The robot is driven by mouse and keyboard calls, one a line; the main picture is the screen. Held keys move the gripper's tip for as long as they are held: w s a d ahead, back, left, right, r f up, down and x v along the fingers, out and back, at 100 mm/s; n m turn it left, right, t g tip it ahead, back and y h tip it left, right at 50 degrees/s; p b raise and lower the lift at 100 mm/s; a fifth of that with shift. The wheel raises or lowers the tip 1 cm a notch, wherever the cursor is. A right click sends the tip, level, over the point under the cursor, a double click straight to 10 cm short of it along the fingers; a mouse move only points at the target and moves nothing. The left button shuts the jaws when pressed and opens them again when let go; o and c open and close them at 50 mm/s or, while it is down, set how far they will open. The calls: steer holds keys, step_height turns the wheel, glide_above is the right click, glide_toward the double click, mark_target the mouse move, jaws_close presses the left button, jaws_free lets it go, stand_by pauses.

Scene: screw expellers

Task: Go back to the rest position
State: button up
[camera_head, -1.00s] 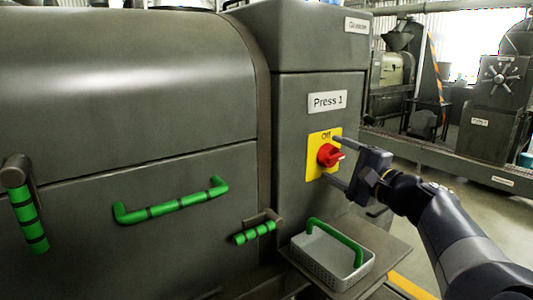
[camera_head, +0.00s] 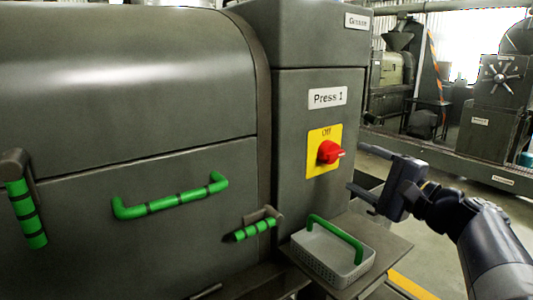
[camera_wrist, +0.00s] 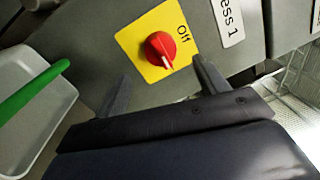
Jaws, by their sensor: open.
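My gripper (camera_head: 360,172) is open and empty, to the right of the press cabinet and apart from it. In the wrist view, its two fingers (camera_wrist: 160,85) point toward the cabinet with nothing between them. The red rotary switch (camera_head: 329,152) sits on a yellow plate (camera_head: 318,167) marked "Off", below the "Press 1" label (camera_head: 327,97). The switch also shows in the wrist view (camera_wrist: 158,47), beyond the fingertips.
A grey tray (camera_head: 322,265) with a green handle (camera_head: 336,238) stands on a shelf (camera_head: 397,244) below my gripper. Green handles (camera_head: 172,198) stick out from the press (camera_head: 110,110) at left. Open floor lies to the right, with other machines (camera_head: 492,105) behind.

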mark_target(338, 156)
steer(key=p+x, duration=0.1)
steer(key=x, duration=0.6)
steer(key=shift+w+a, duration=0.2)
steer(key=shift+w, duration=0.05)
steer(key=shift+s+d+n, duration=0.15)
steer(key=shift+d+n, duration=0.05)
steer(key=shift+n, duration=0.8)
steer(key=n, duration=0.2)
steer(key=shift+n+g, duration=0.3)
steer(key=n+p, duration=0.2)
steer(key=n, duration=0.3)
steer(key=shift+r+y, duration=0.15)
steer(key=shift+y, duration=0.15)
steer(key=n+p, duration=0.3)
steer(key=shift+r+n+g, duration=0.1)
steer(key=shift+n+g, duration=0.3)
steer(key=n+p, duration=0.3)
steer(key=p, duration=0.1)
steer(key=shift+r+p, duration=0.1)
steer(key=shift+p, duration=0.25)
steer(key=shift+n+p, duration=1.1)
steer(key=shift+p, duration=0.15)
steer(key=shift+f, duration=0.25)
